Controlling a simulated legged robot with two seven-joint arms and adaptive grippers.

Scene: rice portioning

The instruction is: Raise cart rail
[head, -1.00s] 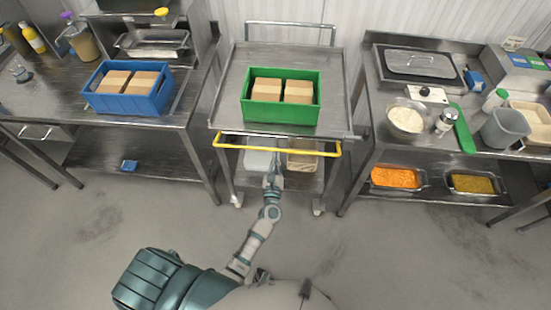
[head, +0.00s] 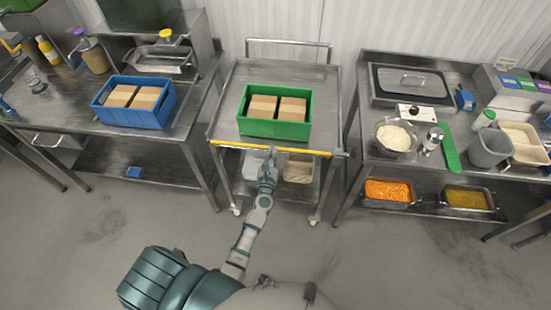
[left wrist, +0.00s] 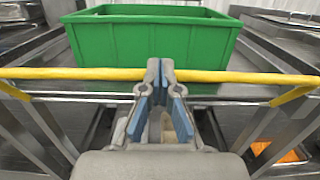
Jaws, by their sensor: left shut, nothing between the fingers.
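The cart (head: 222,128) stands in the middle of the head view, between two metal tables. Its yellow rail (head: 308,152) runs across the near edge, about level with the cart top. The rail also spans the left wrist view (left wrist: 70,73). My left gripper (head: 268,166) is at the middle of the rail on the near side. In the left wrist view its fingers (left wrist: 160,68) are shut with nothing between them, overlap the rail and hide a short part of it. I cannot tell whether they touch it. My right gripper is not in view.
A green crate (head: 258,128) with two cardboard boxes stands on the cart. A blue crate (head: 128,115) stands on the left table. A rice bowl (head: 397,137) and several containers are on the right table. The floor in front of the cart is clear.

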